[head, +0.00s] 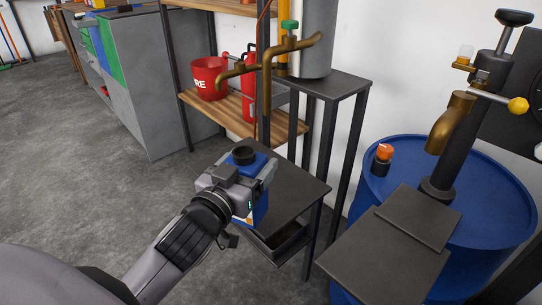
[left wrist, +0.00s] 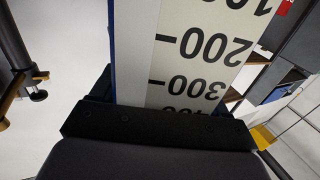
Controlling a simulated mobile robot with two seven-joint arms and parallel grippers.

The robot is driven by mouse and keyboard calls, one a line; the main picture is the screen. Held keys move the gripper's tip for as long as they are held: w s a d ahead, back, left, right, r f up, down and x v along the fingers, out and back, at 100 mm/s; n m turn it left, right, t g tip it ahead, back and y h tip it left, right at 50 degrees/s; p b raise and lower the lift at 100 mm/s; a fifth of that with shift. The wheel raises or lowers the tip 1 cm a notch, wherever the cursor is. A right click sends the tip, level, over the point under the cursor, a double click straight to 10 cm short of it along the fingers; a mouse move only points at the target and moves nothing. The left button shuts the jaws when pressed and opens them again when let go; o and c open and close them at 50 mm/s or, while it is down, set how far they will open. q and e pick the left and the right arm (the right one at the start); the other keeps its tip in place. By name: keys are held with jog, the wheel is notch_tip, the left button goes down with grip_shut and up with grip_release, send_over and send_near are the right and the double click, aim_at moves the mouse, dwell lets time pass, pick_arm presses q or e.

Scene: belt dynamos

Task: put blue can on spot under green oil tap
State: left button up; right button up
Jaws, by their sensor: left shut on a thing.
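A blue can (head: 262,207) with a black cap stands about upright in my left gripper (head: 245,182). My left gripper is shut on it and hides much of its near side. In the left wrist view the can's white scale face (left wrist: 190,60) fills the middle, above a dark gripper part. A brass tap with a green handle (head: 290,26) is on the pipework beside a grey cylinder. A dark stand top (head: 293,185) lies below the tap, just right of the can. Whether the can touches it I cannot tell. My right gripper is not in view.
A blue drum (head: 485,262) with a brass spout (head: 450,122) and dark plates (head: 385,257) stands at the right. Wooden shelves hold a red fire bucket (head: 208,79). A dark tray (head: 280,240) sits below the stand top. Open floor lies at the left.

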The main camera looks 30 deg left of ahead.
pick_arm(q)
jog(key=w+f+b, duration=0.3)
jog(key=w+b, duration=0.1)
jog(key=w, duration=0.5)
jog(key=shift+w+a+f, duration=0.25)
jog(key=shift+w+f, duration=0.05)
jog(key=shift+f, duration=0.05)
jog(key=o, duration=1.3)
jog(key=shift+f, duration=0.1)
jog(key=shift+c, duration=0.2)
jog(key=s, duration=0.3)
jog(key=s+p, duration=0.1)
jog(key=s, duration=0.3)
jog(key=s+p, duration=0.1)
jog(key=s, duration=0.3)
jog(key=shift+d, duration=0.35)
jog(key=shift+s+r, duration=0.2)
jog(key=shift+s, duration=0.3)
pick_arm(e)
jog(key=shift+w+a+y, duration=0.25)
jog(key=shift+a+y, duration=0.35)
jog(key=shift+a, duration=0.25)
